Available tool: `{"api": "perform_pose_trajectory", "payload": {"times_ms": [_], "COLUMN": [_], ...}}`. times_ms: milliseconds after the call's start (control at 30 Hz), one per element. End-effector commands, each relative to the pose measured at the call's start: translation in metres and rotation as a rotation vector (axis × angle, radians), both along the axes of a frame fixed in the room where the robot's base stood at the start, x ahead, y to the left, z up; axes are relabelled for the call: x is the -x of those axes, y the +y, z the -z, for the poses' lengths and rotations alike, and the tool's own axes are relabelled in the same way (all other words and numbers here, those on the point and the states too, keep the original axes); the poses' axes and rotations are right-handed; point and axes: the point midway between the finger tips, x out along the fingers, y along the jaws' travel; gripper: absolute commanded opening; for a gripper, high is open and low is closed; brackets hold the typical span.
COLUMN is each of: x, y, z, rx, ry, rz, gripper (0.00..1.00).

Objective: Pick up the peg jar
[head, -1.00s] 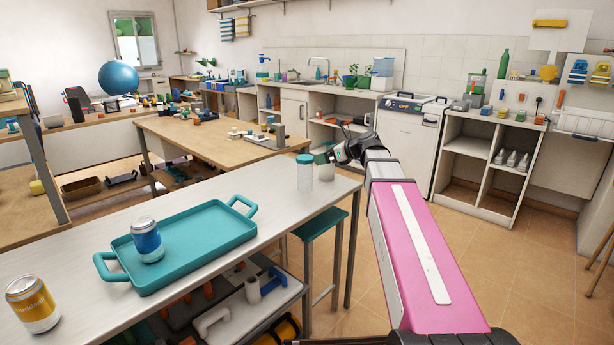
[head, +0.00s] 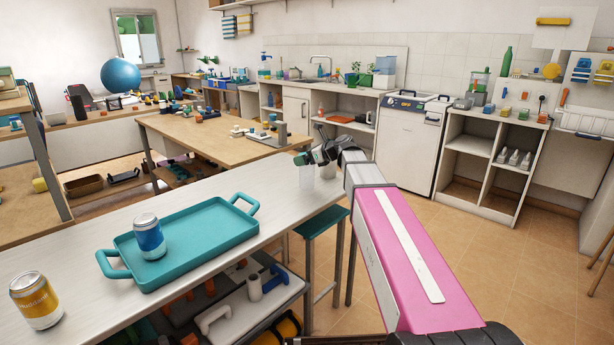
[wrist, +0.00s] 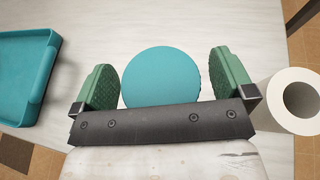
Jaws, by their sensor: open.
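My gripper (head: 307,157) is open over the jar's top, with one finger on each side of the lid. A gap shows on both sides, and the one on the left looks narrow. In the head view my gripper hides the lid. How far the fingertips reach down the jar cannot be told.
A white, hollow-topped cylinder (wrist: 299,97) stands close right of my gripper, near the table edge. A teal tray (head: 188,243) with a blue can (head: 149,236) lies to the left. A yellow can (head: 36,301) stands farther left. A teal stool (head: 321,222) is beside the table.

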Motion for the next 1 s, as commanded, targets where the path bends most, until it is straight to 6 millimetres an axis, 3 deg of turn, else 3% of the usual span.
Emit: {"api": "perform_pose_trajectory", "payload": {"times_ms": [67, 100, 200, 300, 733, 1000], "x": [0.0, 0.0, 0.0, 0.001, 0.0, 0.004], "y": [0.0, 0.0, 0.0, 0.0, -0.001, 0.001], "z": [0.0, 0.0, 0.0, 0.0, -0.009, -0.046], "rx": [0.0, 0.0, 0.0, 0.0, 0.0, 0.0], "ry": [0.0, 0.0, 0.0, 0.0, -0.002, -0.003], "rz": [0.0, 0.0, 0.0, 0.0, 0.001, -0.002], "gripper": [1.0, 0.94, 0.61, 0.35, 0.34, 0.34]}}
